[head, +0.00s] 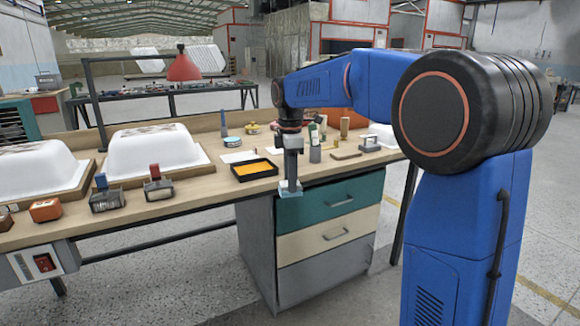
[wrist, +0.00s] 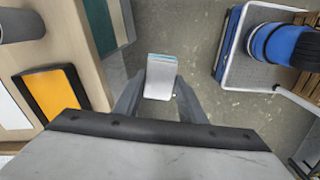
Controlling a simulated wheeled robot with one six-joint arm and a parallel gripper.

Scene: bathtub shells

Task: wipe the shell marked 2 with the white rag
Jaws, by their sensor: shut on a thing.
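My gripper (head: 290,188) points down just past the front edge of the bench, in front of the drawers. It is shut on a small pale piece, which looks like the folded white rag (wrist: 161,78) with a blue stripe at one end. Between the fingers in the wrist view, it hangs over the floor. White upturned shells stand on wooden boards: one at the far left (head: 40,168), one left of the middle (head: 153,155), and one at the right (head: 384,134), partly hidden by my arm. The first two have dark smudges on top. I cannot read any number on them.
A black-rimmed tray with an orange pad (head: 254,169) lies left of my gripper. Block-like tools with blue (head: 103,182) and red (head: 155,171) handles stand before the middle shell. A red lamp (head: 183,67) rises behind.

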